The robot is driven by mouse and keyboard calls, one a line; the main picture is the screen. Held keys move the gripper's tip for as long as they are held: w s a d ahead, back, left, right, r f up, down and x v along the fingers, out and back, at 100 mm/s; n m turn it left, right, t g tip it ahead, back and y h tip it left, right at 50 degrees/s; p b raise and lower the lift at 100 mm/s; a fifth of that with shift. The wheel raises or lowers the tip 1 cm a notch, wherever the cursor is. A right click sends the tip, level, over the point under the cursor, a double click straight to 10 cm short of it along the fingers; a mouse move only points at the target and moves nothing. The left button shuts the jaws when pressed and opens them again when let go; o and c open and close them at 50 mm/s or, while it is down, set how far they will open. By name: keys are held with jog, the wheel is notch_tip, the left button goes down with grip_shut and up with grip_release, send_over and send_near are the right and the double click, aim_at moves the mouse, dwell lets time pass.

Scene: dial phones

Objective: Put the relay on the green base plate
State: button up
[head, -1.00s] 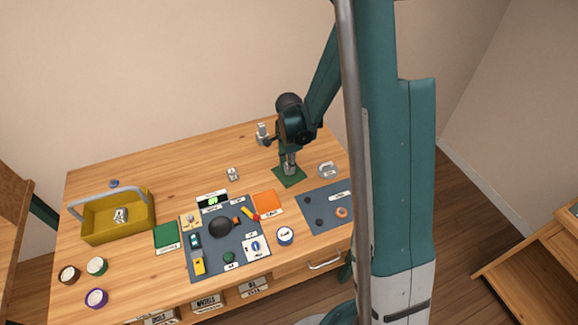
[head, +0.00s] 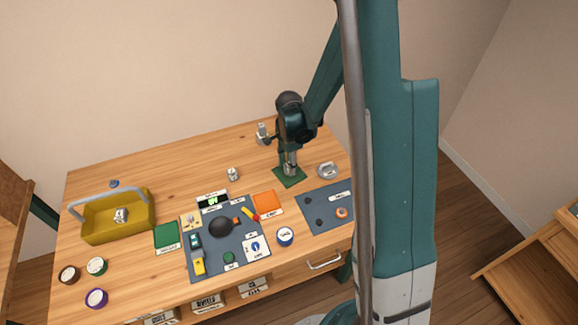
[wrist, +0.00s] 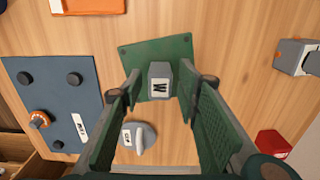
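The green base plate (wrist: 176,48) lies flat on the table, with small dark spots at its corners. It also shows below my gripper in the head view (head: 290,182). A grey block (wrist: 160,82) with a dark mark on a pale label, apparently the relay, stands over the plate in the wrist view and seems to rest on it. My gripper (wrist: 161,88) is around the block, with a visible gap on each side, so its fingers are open. In the head view my gripper (head: 290,165) points down over the plate and hides most of the block.
A grey labelled object (wrist: 138,137) lies close beside my left-hand finger. A blue-grey mat (head: 318,224) with small parts is in front. Another grey block (head: 263,132) stands behind. A yellow carrier (head: 100,232) is far left. Bare wood lies left of the plate.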

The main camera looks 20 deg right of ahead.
notch_tip(320, 180, up, 11)
jog(key=shift+r+p, duration=0.15)
jog(key=shift+p, duration=0.25)
dwell(0.4)
dwell(0.5)
jog(key=s+a+r+n+t, duration=0.2)
jog(key=s+r+n, duration=0.25)
jog(key=r, duration=0.35)
jog(key=s+a+r+n+t, duration=0.1)
jog(key=s+a+r+n, duration=0.15)
jog(key=s+r, duration=0.35)
jog(key=s+a+r+n+t, duration=0.1)
jog(key=s+r+n+t, duration=0.1)
jog(key=s+r+n, duration=0.2)
jog(key=s+a+r+n+t, duration=0.1)
jog(key=s+r+n+t, duration=0.1)
jog(key=s+r+n, duration=0.2)
jog(key=shift+s+a+r+n, duration=0.2)
jog(key=shift+s+n, duration=1.3)
jog(key=shift+s, duration=1.85)
